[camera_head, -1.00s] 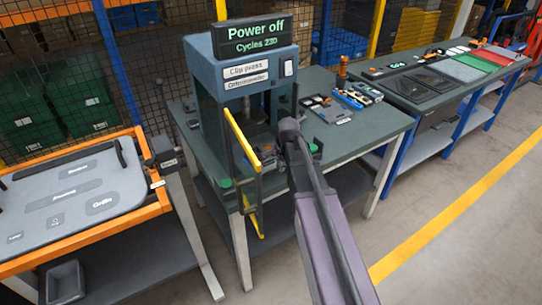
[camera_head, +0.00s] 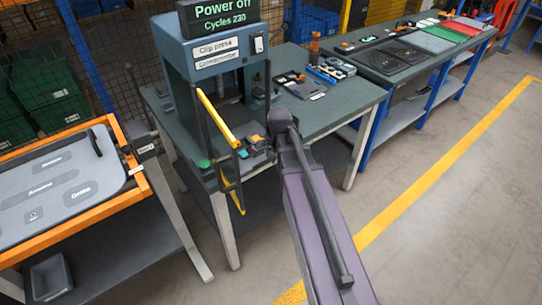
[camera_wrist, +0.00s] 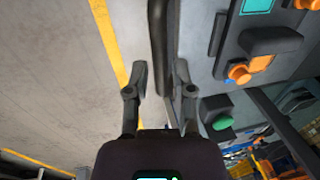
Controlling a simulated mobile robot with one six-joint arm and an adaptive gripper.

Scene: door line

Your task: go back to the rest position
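My gripper (camera_wrist: 160,78) shows in the wrist view with its two dark fingers apart and nothing held between them. A dark edge and a strip of floor show behind the fingers. In the head view my purple-grey arm reaches up from the bottom centre and ends in front of the press table. The gripper itself is hidden or too unclear to make out there. The clip press (camera_head: 216,56) stands on the green-topped table (camera_head: 335,106), left of the arm's end. Its display reads "Power off" and "Cycles 230".
The press's yellow-edged guard (camera_head: 217,118) stands open just left of my arm. An orange-framed table (camera_head: 95,215) with a grey board is at left. A longer bench (camera_head: 425,68) stands back right. Open floor (camera_head: 450,220) with a yellow line (camera_head: 440,175) lies at right.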

